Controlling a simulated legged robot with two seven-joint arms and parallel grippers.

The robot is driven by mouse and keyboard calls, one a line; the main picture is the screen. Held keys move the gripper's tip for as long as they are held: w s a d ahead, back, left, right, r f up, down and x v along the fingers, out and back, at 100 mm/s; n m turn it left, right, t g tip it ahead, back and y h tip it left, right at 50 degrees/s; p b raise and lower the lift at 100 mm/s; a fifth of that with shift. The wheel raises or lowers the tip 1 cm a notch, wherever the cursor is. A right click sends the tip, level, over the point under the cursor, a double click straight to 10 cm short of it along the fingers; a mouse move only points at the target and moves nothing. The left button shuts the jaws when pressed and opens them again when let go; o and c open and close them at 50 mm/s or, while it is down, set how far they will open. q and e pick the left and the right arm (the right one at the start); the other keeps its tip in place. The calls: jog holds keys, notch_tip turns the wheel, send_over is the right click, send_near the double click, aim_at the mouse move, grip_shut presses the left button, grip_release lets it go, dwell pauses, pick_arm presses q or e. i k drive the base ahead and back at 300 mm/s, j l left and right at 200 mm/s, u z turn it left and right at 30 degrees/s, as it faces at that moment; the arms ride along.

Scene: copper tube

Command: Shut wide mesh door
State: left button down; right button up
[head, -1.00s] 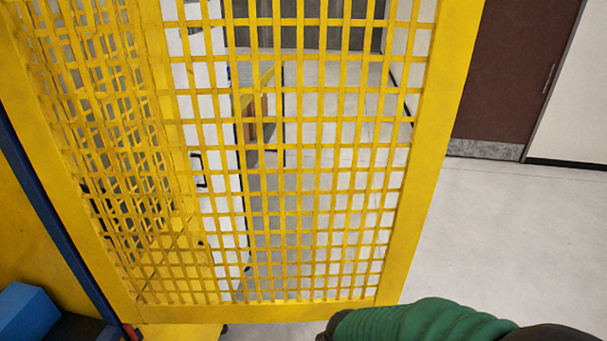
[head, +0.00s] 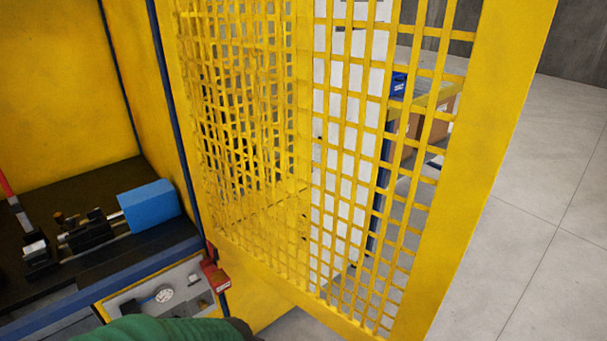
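The wide yellow mesh door (head: 490,150) stands open. Its solid frame bar runs down the right side of the head view, and its mesh panel spans the middle. The door meets the yellow machine enclosure (head: 60,80) near a dark blue edge strip (head: 170,110) at the left. A green sleeve-like part of one of my arms shows at the bottom left, below the door, with a dark end. I cannot tell whether it touches the door. No gripper fingers are in view.
Inside the enclosure are a blue block (head: 150,207) and dark machine parts (head: 85,232) on a black bed. A panel with a gauge (head: 165,294) and a red piece (head: 215,276) sit below. A table with boxes (head: 425,115) shows behind the mesh. The grey floor (head: 560,200) at right is clear.

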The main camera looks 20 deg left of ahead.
aim_at(510, 38)
jog(key=l+u, duration=0.85)
jog(key=l, duration=0.15)
jog(key=k+l+u, duration=0.15)
jog(key=l+u, duration=0.25)
jog(key=i+l+u, duration=0.15)
jog(key=l+u, duration=0.25)
jog(key=l, duration=0.3)
jog(key=l+u, duration=0.35)
jog(key=l, duration=0.35)
jog(key=l+u, duration=0.4)
jog(key=l, duration=0.35)
jog(key=k+l+u, duration=0.15)
jog(key=l+u, duration=0.25)
jog(key=l, duration=0.3)
jog(key=k+l+z, duration=0.1)
jog(key=k, duration=0.25)
jog(key=k+l+z, duration=0.1)
jog(key=k, duration=0.25)
jog(key=l, duration=0.1)
